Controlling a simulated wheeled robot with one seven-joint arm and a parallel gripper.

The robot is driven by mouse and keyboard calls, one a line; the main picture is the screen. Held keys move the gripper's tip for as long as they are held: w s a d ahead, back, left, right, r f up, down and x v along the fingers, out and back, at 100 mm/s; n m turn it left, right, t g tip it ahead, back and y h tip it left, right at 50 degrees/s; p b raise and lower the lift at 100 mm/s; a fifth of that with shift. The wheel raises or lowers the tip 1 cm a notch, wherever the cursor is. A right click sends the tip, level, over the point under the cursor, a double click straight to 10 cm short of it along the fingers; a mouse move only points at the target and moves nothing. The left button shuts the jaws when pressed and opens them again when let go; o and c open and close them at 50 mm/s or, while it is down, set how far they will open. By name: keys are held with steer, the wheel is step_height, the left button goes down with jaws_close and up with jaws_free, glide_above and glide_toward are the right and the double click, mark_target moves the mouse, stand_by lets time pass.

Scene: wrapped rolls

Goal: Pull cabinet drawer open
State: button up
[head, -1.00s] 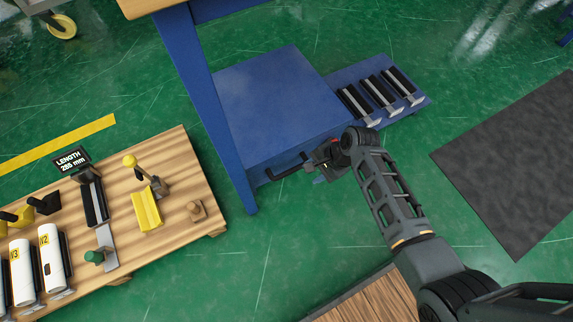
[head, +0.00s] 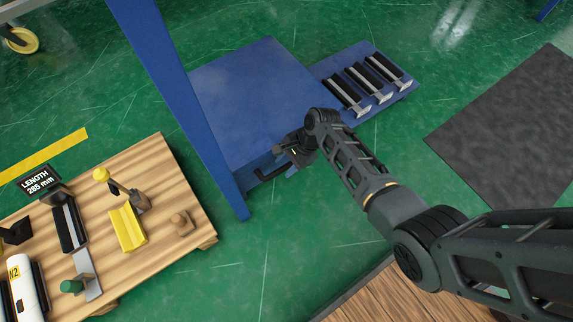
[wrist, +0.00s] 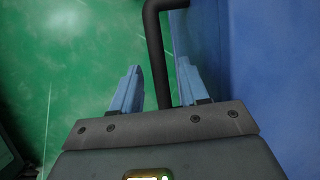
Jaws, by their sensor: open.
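The blue cabinet (head: 245,90) stands on the green floor beside a blue table leg. Its drawer front faces the lower side of the head view and carries a black bar handle (head: 268,174). My gripper (head: 284,160) is at the right part of this handle. In the wrist view my gripper (wrist: 155,88) is open, with one light blue finger on each side of the black handle (wrist: 156,50). The handle passes between the fingers, with a visible gap to the left finger and a smaller gap to the right one. The blue drawer front (wrist: 260,70) is close on the right.
A blue rack (head: 365,82) with several black-and-silver holders adjoins the cabinet's right side. A wooden bench (head: 185,190) with a yellow block stands at lower left. The blue leg (head: 190,110) is just left of the cabinet. Green floor is free in front.

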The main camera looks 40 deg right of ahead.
jaws_close()
stand_by(0.4)
stand_by(0.4)
